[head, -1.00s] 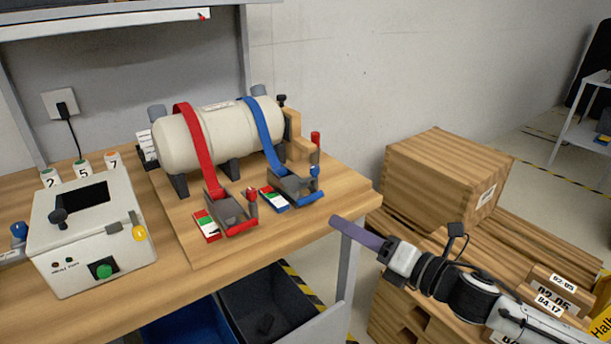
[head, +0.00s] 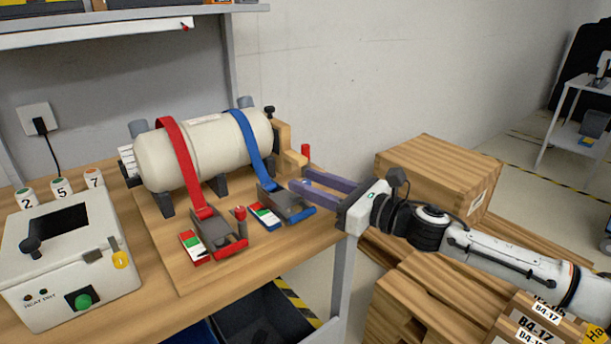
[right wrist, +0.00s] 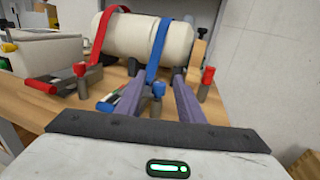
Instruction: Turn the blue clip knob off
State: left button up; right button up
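The blue clip (head: 292,212) sits on the wooden board at the foot of the blue strap (head: 250,145); a coloured label (head: 265,215) lies beside it. In the right wrist view the blue knob (right wrist: 158,90) stands on a grey post between my two fingers, apparently without contact. In the head view my fingers hide the knob. My right gripper (head: 300,178) reaches in from the right, open, its purple fingers over the clip's right end; it also shows in the right wrist view (right wrist: 156,88). My left gripper is not in view.
The red clip (head: 222,240) with its red knob (head: 240,212) is left of the blue one. A red-topped post (head: 305,152) stands just behind my fingers. The white tank (head: 205,150) is behind the clips. Wooden crates (head: 430,170) are at the right.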

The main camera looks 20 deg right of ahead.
jog(key=shift+w+a, duration=0.4)
jog(key=shift+w, duration=0.2)
grip_shut()
